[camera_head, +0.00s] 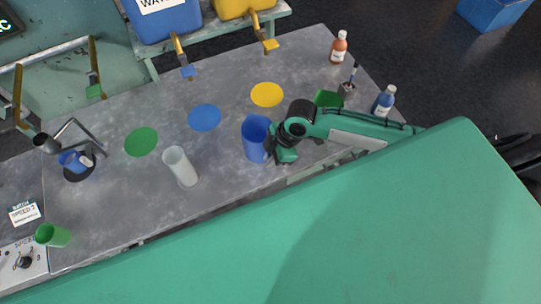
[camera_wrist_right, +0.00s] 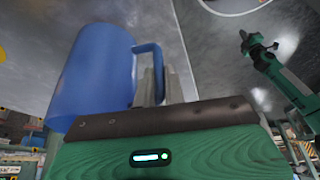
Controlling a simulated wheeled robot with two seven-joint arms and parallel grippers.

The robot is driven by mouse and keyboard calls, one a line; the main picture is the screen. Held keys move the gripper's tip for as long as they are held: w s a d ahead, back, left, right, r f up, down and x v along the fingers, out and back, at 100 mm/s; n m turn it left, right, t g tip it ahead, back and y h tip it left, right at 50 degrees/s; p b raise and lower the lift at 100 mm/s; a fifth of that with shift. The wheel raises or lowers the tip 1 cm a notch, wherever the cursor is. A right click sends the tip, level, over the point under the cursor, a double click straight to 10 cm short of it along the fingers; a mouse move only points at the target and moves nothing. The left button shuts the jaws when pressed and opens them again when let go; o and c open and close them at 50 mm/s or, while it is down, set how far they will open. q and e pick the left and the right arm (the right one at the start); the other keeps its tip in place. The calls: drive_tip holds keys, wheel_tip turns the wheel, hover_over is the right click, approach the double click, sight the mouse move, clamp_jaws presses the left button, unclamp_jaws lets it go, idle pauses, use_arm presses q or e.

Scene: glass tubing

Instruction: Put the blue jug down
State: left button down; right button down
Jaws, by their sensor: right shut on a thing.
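The blue jug (camera_head: 254,140) is in the middle of the bench in the head view. My right gripper (camera_head: 284,145) is at its right side. In the wrist view the jug (camera_wrist_right: 95,75) fills the left part, and its handle is between the grey fingers (camera_wrist_right: 160,82), which are shut on it. I cannot tell whether the jug's base touches the bench. My left gripper does not show in the head view. A green arm (camera_wrist_right: 285,80) with a dark end shows in the wrist view; I cannot make out its jaws.
Green (camera_head: 141,142), blue (camera_head: 204,117) and yellow (camera_head: 267,94) discs lie on the grey bench. A green cup (camera_head: 54,235) is at the lower left. Orange (camera_head: 338,48) and blue (camera_head: 384,101) bottles stand at the right.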

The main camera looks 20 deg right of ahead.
drive_tip(key=shift+f, duration=0.45)
drive_tip(key=c, duration=1.5)
unclamp_jaws()
drive_tip(key=b+v, duration=0.2)
drive_tip(key=v, duration=1)
drive_tip(key=shift+a, duration=0.1)
